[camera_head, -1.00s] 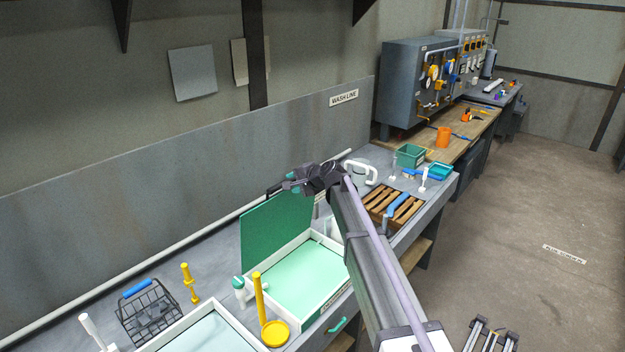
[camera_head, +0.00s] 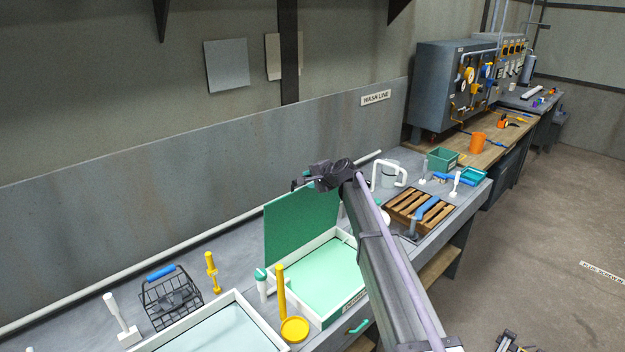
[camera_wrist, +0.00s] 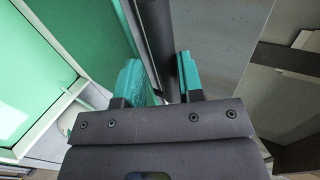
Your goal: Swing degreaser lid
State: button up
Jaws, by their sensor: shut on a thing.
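The degreaser lid (camera_head: 298,228) is a dark green panel standing upright at the back edge of the degreaser tank (camera_head: 262,297). The tank has a white rim and pale green liquid (camera_head: 322,275). My gripper (camera_head: 302,183) is at the lid's top edge. In the wrist view, the two teal fingertips of my gripper (camera_wrist: 160,80) sit on either side of a dark bar-like edge and are shut on the lid. The lid's green face (camera_wrist: 95,25) shows left of the fingers. My arm hides the tank's right side in the head view.
A yellow upright tool (camera_head: 281,290) and a white bottle with a teal cap (camera_head: 262,285) stand by the tank's left side. A wire basket (camera_head: 170,300) is further left.

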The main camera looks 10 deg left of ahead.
jog(key=s+d, duration=0.1)
jog(key=s+d+f+b, duration=0.1)
jog(key=s+d, duration=0.1)
jog(key=s+d+f, duration=0.1)
jog(key=d, duration=0.1)
jog(key=shift+s+d+b, duration=0.2)
jog(key=shift+s+b, duration=0.1)
jog(key=shift+s, duration=0.05)
jog(key=shift+c, duration=0.5)
jog(key=o, duration=0.8)
jog(key=shift+r, duration=0.15)
